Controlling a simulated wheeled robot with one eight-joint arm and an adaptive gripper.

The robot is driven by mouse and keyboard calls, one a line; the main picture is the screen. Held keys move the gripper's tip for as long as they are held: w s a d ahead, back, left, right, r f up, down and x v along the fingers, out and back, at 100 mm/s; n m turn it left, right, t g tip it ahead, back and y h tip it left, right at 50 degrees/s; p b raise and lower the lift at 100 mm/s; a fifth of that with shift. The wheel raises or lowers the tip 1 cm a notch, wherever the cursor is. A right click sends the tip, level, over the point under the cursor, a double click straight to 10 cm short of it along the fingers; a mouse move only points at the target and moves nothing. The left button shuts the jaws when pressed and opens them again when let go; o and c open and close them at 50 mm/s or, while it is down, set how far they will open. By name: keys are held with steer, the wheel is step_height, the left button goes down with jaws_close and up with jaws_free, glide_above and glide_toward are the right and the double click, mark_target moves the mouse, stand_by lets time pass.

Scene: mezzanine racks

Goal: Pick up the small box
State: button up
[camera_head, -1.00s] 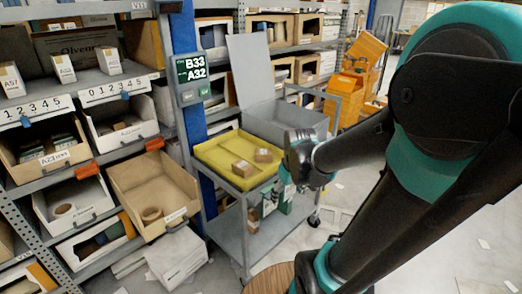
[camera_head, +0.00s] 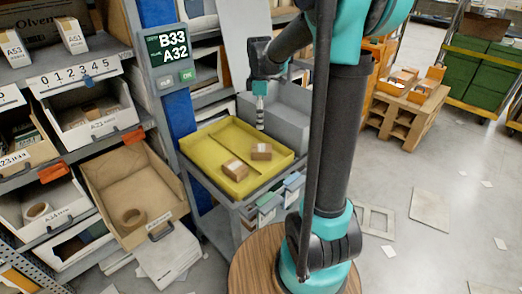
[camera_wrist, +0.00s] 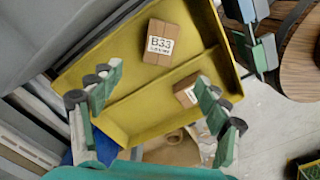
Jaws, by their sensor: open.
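Two small brown boxes with white labels lie in a yellow tray (camera_head: 222,137), one on each side of a low divider. The box on the right (camera_head: 261,151) shows the label B33 in the wrist view (camera_wrist: 165,43). The box on the left (camera_head: 235,170) is partly hidden behind a finger in the wrist view (camera_wrist: 187,92), and its label is not readable. My gripper (camera_head: 260,118) hangs above the far part of the tray, pointing down, apart from both boxes. In the wrist view its fingers (camera_wrist: 160,93) are spread with nothing between them.
The tray sits on a grey cart (camera_head: 243,206) with a grey bin (camera_head: 285,122) behind. A post display (camera_head: 167,55) reads B33 and A32. A rack with bins, one holding a tape roll (camera_head: 133,218), stands left. Open floor (camera_head: 440,170) lies right, with flat sheets.

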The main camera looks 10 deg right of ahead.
glide_above(261, 148)
steer(key=f, duration=0.9)
steer(key=shift+w+a+f, duration=0.1)
steer(key=shift+w+f, duration=0.1)
steer(key=shift+f, duration=0.2)
steer(key=shift+d+f, duration=0.2)
steer(key=shift+f, duration=2.6)
steer(key=c, duration=1.4)
steer(key=shift+r, duration=0.1)
